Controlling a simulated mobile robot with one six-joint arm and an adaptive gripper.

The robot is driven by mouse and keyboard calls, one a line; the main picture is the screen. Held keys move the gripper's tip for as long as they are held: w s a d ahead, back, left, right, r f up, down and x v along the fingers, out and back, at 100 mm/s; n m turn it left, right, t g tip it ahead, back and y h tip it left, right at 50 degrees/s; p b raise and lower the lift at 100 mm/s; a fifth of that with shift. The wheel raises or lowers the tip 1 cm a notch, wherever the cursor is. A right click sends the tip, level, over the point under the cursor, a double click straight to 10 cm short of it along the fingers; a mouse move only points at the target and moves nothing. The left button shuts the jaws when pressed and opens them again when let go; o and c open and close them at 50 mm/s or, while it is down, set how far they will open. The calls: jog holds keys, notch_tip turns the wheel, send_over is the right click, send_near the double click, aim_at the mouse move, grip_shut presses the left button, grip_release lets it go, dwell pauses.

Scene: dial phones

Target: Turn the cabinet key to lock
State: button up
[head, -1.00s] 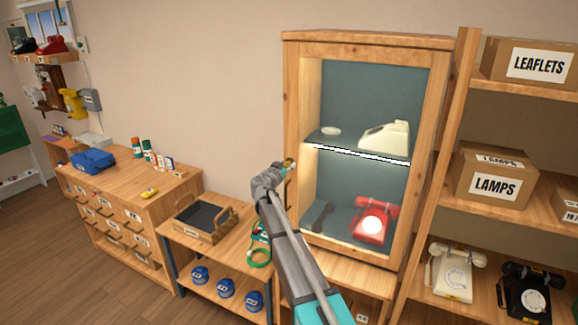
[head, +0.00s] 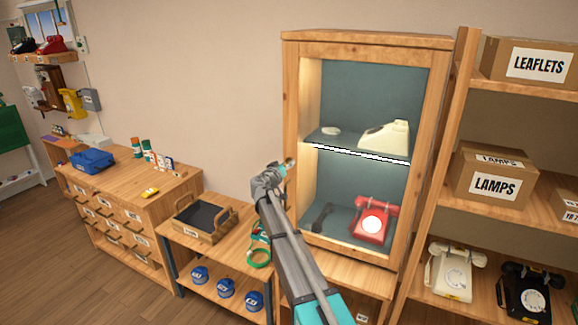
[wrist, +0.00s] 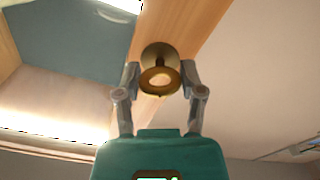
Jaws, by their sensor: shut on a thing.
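A brass key with a ring-shaped bow (wrist: 159,82) sits in a round brass plate on the cabinet's wooden frame in the wrist view. My gripper (wrist: 160,80) is shut on the key, one finger on each side of the bow. In the head view my gripper (head: 287,164) is at the cabinet's left upright, and the key is too small there to make out clearly.
A shelf unit with a lamps box (head: 494,186) and phones stands right of the cabinet. A low bench with a wooden tray (head: 203,218) and a drawer chest (head: 130,190) stand to the left. Wall space left of the cabinet is free.

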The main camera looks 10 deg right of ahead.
jog(key=n, duration=1.3)
dwell(0.5)
jog(key=o, duration=1.2)
jog(key=shift+f, duration=0.1)
jog(key=shift+c, duration=0.2)
jog(key=shift+s, duration=0.1)
jog(key=v, duration=1.1)
jog(key=shift+s+a, duration=0.25)
jog(key=shift+s, duration=0.05)
